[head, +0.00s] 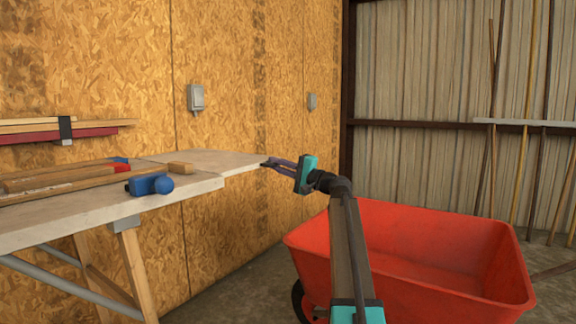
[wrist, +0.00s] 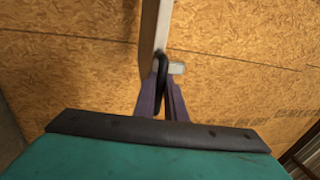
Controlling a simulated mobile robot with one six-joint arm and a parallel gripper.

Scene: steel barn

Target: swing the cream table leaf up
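The cream table leaf (head: 215,159) stands out from the right end of the worktable (head: 75,222), about level with its top. In the wrist view the leaf (wrist: 155,22) shows edge-on as a thin pale strip. My gripper (head: 268,164) is at the leaf's outer right end. In the wrist view my gripper's purple fingers (wrist: 161,92) close around a dark loop-shaped pull (wrist: 162,72) at the leaf's edge. The leaf's underside and any support below it are hidden.
Wooden strips (head: 60,178), a blue tool (head: 150,184) and a small wood block (head: 180,168) lie on the table near the leaf. A red wheelbarrow (head: 420,225) stands right, behind my arm. The chipboard wall (head: 225,60) is close behind the leaf.

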